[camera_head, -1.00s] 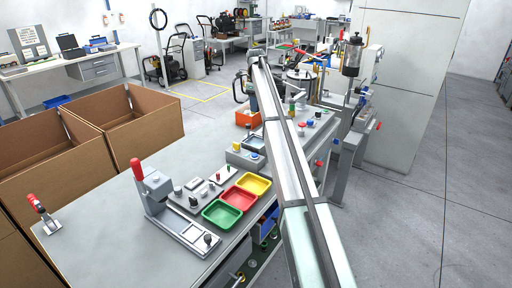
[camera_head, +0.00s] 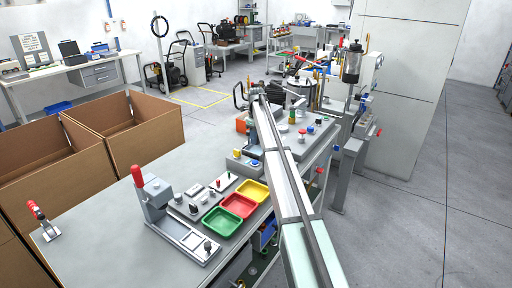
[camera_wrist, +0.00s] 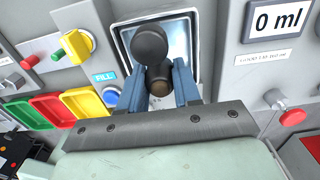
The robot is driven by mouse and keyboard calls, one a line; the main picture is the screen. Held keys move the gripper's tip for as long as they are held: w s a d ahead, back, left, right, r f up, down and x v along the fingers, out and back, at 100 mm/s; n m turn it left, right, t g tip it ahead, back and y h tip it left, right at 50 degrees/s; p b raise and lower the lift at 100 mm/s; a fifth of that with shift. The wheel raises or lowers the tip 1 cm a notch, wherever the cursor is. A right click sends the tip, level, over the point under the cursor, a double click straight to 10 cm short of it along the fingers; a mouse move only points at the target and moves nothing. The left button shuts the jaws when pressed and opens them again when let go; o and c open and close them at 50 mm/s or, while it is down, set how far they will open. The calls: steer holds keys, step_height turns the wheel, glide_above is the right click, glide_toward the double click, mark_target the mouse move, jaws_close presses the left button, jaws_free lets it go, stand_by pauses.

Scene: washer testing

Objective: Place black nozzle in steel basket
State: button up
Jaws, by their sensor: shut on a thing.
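In the wrist view my gripper (camera_wrist: 158,85) has its blue fingers shut on the black nozzle (camera_wrist: 150,45). The nozzle has a rounded black head and a darker brownish cylindrical part between the fingers. Behind it is a rectangular steel-lined basin (camera_wrist: 183,35), which appears to be the steel basket. The nozzle overlaps the basin in this view; I cannot tell whether it is inside or above it. In the head view my arm reaches across the bench, and the fingertips and nozzle cannot be made out.
Green (camera_head: 222,221), red (camera_head: 239,205) and yellow (camera_head: 252,190) trays sit on the bench. A blue FILL button (camera_wrist: 111,97) is left of the gripper. A panel reading 0 ml (camera_wrist: 277,20) and a red knob (camera_wrist: 292,117) are to the right.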

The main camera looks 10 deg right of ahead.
mark_target(256, 152)
steer(key=shift+f, duration=2.5)
steer(key=o, duration=1.1)
steer(key=shift+f, duration=0.1)
steer(key=shift+c, duration=0.2)
step_height(256, 152, up, 12)
steer(key=shift+r, duration=0.15)
